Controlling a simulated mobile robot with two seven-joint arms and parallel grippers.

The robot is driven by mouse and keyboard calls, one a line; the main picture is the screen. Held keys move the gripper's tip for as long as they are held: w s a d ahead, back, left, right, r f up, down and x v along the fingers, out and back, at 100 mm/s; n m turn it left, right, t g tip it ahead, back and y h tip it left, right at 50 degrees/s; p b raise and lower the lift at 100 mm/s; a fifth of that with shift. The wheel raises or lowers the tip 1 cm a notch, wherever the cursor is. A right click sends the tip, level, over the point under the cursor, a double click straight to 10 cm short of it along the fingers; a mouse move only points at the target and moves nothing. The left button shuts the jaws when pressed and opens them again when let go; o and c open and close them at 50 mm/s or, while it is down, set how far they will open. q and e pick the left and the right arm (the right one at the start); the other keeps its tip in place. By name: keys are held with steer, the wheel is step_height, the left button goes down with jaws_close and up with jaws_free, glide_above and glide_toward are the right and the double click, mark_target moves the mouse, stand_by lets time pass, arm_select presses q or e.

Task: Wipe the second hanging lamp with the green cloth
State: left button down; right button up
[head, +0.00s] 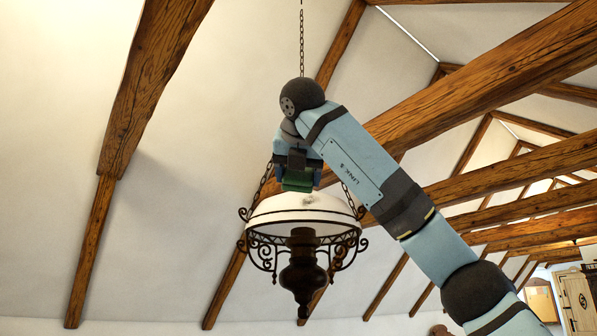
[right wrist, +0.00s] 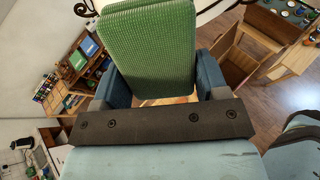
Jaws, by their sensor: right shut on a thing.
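The hanging lamp (head: 303,221) has a white shade, dark scrolled metalwork and a dark body below, and hangs on a chain. A greyish smudge shows on the top of the shade, right of its middle. My right gripper (head: 299,172) is above the shade, shut on the green cloth (head: 297,180). The cloth's lower edge is at or just above the shade's top; I cannot tell if they touch. In the right wrist view the cloth (right wrist: 148,45) lies between the fingers, with a bit of the lamp's white rim and dark scrolls behind it. My left gripper is not in view.
Wooden beams (head: 480,75) cross the sloped white ceiling on the right. The chain (head: 302,40) rises close beside my right wrist. Far below, in the right wrist view, are a wooden shelf (right wrist: 62,95) with small items and wooden furniture (right wrist: 240,52).

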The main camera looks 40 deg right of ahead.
mark_target(298, 210)
steer(key=p+x, duration=0.2)
steer(key=x, duration=0.2)
steer(key=shift+w+d, duration=0.15)
steer(key=shift+w, duration=0.1)
steer(key=shift+w+d+f, duration=0.25)
steer(key=shift+f, duration=0.05)
steer(key=shift+x, duration=1.15)
stand_by(0.4)
